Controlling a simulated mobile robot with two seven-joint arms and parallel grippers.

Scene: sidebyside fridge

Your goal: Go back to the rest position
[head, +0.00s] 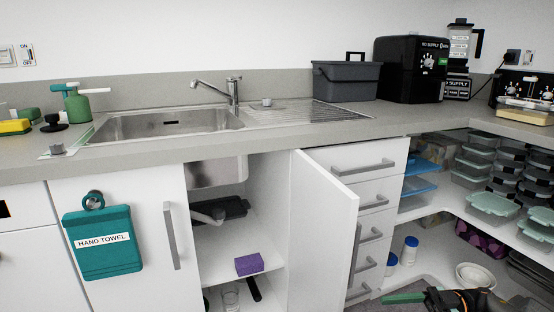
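A black arm end with an orange mark, which looks like my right gripper (432,299), shows at the bottom right edge, low in front of the open shelves. A flat green piece (404,298) lies at its tip; I cannot tell whether it is held or part of something behind. The fingers are too dark and cut off to read. My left gripper is not in the picture.
A cabinet door (323,220) stands open below the sink (165,125), sticking out toward me. A purple sponge (249,264) is on the inner shelf. Drawers (368,200) and shelves with food containers (492,203) are at right. A hand towel dispenser (103,257) hangs at left.

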